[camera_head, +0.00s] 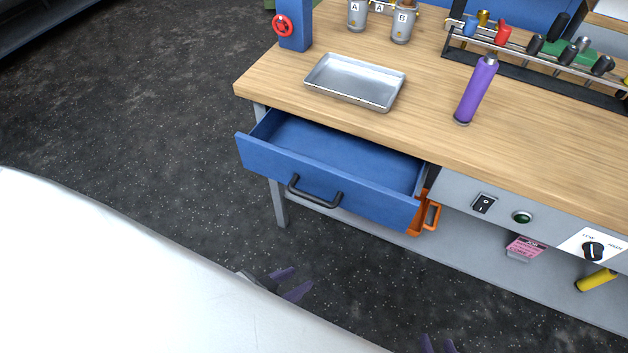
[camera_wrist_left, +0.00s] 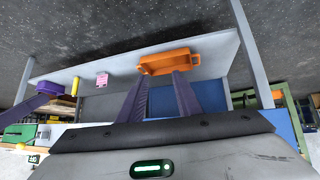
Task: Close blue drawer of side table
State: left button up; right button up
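The blue drawer (camera_head: 322,183) of the side table (camera_head: 480,150) is pulled out and looks empty. It has a black bar handle (camera_head: 315,193) on its front. My left gripper (camera_head: 298,280) is below and in front of the drawer in the head view, apart from the handle. Its two purple fingers are spread with nothing between them; they also show in the left wrist view (camera_wrist_left: 162,88). My right gripper (camera_head: 438,343) shows only its purple fingertips at the bottom edge of the head view. The tips are apart, and the rest is hidden.
A metal tray (camera_head: 355,82) and a purple bottle (camera_head: 475,92) stand on the tabletop, with a tool rack (camera_head: 540,55) behind. An orange bin (camera_head: 428,215) sits on the lower shelf beside the drawer. The dark floor (camera_head: 140,130) left of the table is clear.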

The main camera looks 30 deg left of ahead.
aim_at(328, 167)
jog(key=u, duration=2.25)
jog(key=k, duration=1.2)
jog(key=z, duration=1.5)
jog(key=i, duration=0.5)
jog(key=z, duration=0.1)
